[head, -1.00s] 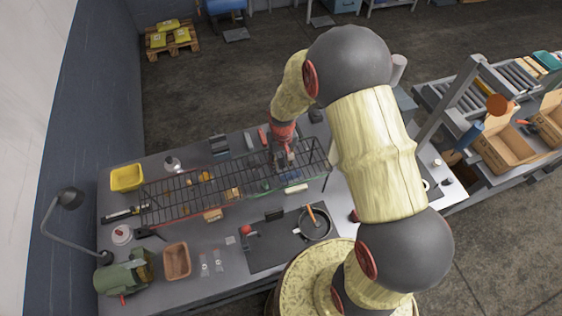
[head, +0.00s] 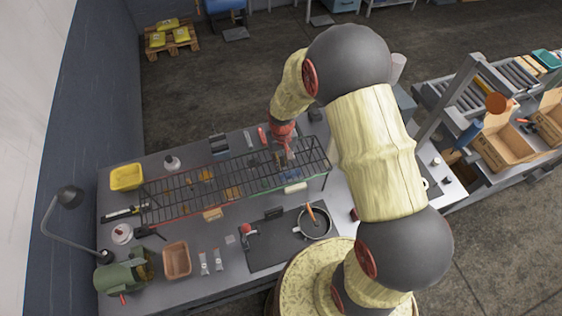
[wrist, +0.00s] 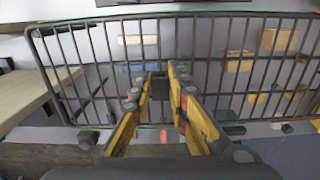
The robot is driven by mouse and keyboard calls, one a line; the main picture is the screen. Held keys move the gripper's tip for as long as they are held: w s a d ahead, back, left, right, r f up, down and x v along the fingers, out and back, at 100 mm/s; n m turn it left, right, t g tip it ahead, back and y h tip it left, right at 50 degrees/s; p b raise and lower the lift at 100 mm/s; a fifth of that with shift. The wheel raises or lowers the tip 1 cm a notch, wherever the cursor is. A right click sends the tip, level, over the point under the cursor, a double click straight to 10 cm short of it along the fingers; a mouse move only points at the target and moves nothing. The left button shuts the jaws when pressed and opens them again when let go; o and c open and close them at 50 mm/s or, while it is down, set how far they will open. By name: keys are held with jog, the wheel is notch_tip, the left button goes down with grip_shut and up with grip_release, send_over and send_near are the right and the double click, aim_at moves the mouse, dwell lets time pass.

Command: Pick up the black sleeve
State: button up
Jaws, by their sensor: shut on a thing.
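My gripper (head: 288,155) is over the right part of the dark wire rack (head: 180,205), near its far edge in the head view. In the wrist view its two yellow-padded fingers (wrist: 161,76) point at the rack's bars and are closed around a small dark block, the black sleeve (wrist: 160,90). The sleeve sits between the finger pads. The fingers partly hide it, and it is too small to make out in the head view. I cannot tell how far it is from the bars.
Wooden blocks (wrist: 238,63) and a white block (wrist: 130,40) show around the rack. A black mat (head: 270,243) with a pot (head: 314,229) lies in front. A yellow bin (head: 126,177), brown tray (head: 176,260) and lamp (head: 69,197) stand at the left.

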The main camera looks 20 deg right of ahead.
aim_at(282, 163)
jog(key=shift+r+b, duration=0.3)
jog(key=shift+r, duration=0.2)
notch_tip(282, 163, up, 2)
jog(key=shift+s+r+b, duration=0.1)
jog(key=shift+r+b, duration=0.1)
jog(key=shift+b, duration=0.3)
jog(key=s+r+b, duration=0.2)
jog(key=s+r, duration=0.7)
jog(key=s, duration=0.5)
jog(key=shift+r+b, duration=0.3)
jog(key=shift+b, duration=0.05)
